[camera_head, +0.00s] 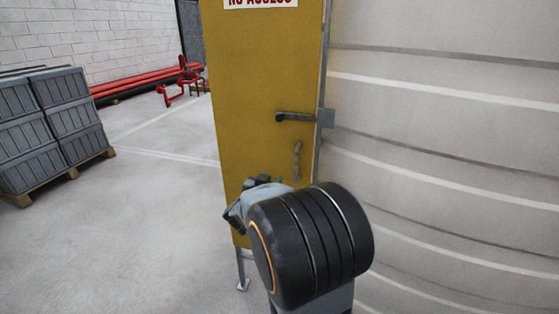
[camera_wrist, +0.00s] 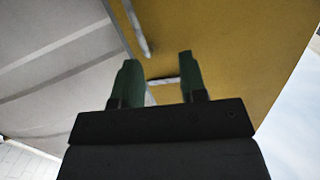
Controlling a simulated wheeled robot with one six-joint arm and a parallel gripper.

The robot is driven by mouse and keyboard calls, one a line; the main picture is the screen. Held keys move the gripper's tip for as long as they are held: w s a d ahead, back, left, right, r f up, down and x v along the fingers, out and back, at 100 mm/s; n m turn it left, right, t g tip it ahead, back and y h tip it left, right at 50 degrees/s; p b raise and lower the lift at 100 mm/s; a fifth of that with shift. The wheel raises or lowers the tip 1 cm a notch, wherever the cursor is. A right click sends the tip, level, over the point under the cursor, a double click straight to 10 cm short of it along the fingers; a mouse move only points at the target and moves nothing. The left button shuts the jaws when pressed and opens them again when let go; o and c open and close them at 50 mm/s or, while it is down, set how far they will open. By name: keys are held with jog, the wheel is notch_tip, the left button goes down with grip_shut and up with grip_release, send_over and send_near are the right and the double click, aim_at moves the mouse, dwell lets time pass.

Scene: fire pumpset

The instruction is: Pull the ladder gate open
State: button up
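The ladder gate (camera_head: 260,80) is a tall yellow panel beside a pale ribbed curved wall. It carries a black lever handle (camera_head: 294,117) near its right edge and a small grey pull handle (camera_head: 297,160) below that. My gripper (camera_wrist: 158,60) shows two dark green fingers spread apart in the wrist view, with the yellow panel (camera_wrist: 225,45) beyond them. A grey bar (camera_wrist: 143,35) lies above and between the fingertips there, apart from them. In the head view my wrist covers the panel's lower right, and the fingertips are mostly hidden.
A grey latch block (camera_head: 326,118) sits at the gate's right edge, next to the curved wall (camera_head: 450,120). Grey crates on a pallet (camera_head: 50,130) stand at the left. Red pipes (camera_head: 135,82) lie at the back. The floor left of the gate is clear.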

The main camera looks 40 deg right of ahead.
jog(key=w+d, duration=0.1)
jog(key=d, duration=0.3)
jog(key=w+d+r+g+h, duration=0.1)
jog(key=d, duration=0.4)
jog(key=d+r+h, duration=0.1)
jog(key=d, duration=0.3)
jog(key=shift+w+d+r+m+g, duration=0.15)
jog(key=shift+w+d+m+g, duration=0.25)
jog(key=shift+c, duration=0.2)
grip_shut()
